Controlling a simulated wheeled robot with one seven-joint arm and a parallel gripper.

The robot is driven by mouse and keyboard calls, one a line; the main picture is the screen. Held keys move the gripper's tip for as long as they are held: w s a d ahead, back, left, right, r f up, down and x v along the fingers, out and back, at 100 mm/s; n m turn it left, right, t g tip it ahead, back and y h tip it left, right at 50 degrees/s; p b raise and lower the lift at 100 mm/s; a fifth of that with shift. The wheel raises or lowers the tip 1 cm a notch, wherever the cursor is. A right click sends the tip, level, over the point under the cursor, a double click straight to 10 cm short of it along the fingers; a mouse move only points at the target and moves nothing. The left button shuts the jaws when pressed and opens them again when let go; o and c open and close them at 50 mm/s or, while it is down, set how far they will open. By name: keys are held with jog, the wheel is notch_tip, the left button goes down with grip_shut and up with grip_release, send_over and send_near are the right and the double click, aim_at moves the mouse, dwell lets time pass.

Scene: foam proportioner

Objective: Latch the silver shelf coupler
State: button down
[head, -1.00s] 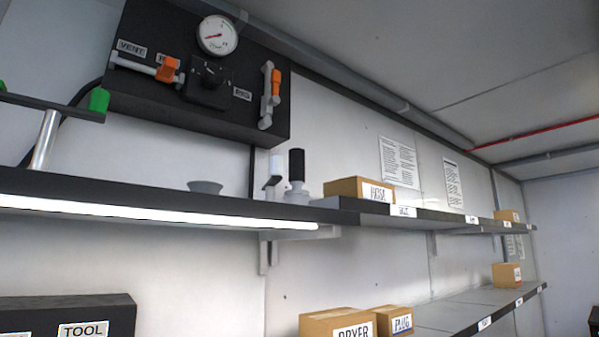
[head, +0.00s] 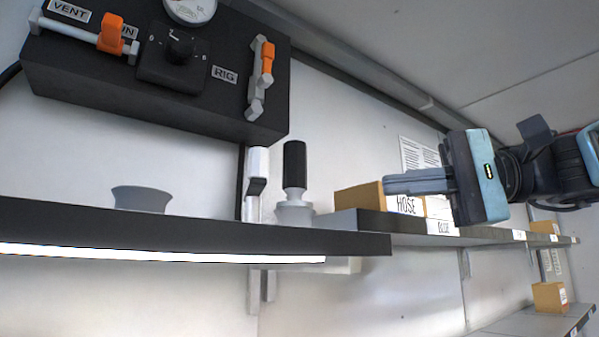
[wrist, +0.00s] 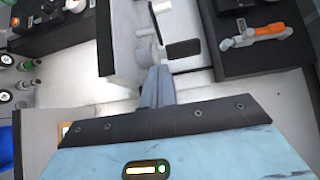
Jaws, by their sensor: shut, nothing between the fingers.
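The silver shelf coupler, with a pale grey base and upright black grip (head: 294,172), stands on the dark shelf in the head view. A pale post with a small black tab (head: 257,180) stands just left of it. In the wrist view the coupler's black grip (wrist: 183,48) shows just beyond my fingertips. My gripper (head: 388,184) is shut and empty, pointing left, in front of the HOSE box and right of the coupler. In the wrist view the shut fingers (wrist: 157,75) point toward the coupler. I cannot tell whether they touch it.
A black panel (head: 150,75) with orange-handled levers (head: 267,57) and a knob hangs above. A grey cup (head: 141,198) stands on the shelf (head: 190,230) at left. The HOSE box (head: 362,198) stands right of the coupler. Shelf edges run below my gripper.

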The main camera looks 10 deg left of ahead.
aim_at(255, 178)
jog(key=shift+s+a+r+n+g, duration=0.1)
jog(key=shift+s+r+n+g, duration=0.3)
jog(key=shift+r, duration=0.45)
jog(key=shift+s+a, duration=0.1)
jog(key=a+p, duration=0.1)
jog(key=a, duration=0.2)
jog(key=s+a+p, duration=0.1)
jog(key=a+p, duration=0.1)
jog(key=a, duration=0.1)
jog(key=a+p, duration=0.2)
jog(key=a, duration=0.2)
jog(key=shift+s+r, duration=0.15)
jog(key=shift+r, duration=0.05)
jog(key=shift+s+a+p, duration=0.35)
jog(key=shift+s+p, duration=0.05)
jog(key=shift+s, duration=0.15)
jog(key=shift+s+a+p, duration=0.3)
jog(key=shift+s+p, duration=0.05)
jog(key=shift+s, duration=0.15)
jog(key=shift+s+a+f, duration=0.2)
jog(key=shift+s+a, duration=0.2)
jog(key=shift+s, duration=0.1)
jog(key=shift+f, duration=0.1)
jog(key=shift+a, duration=0.1)
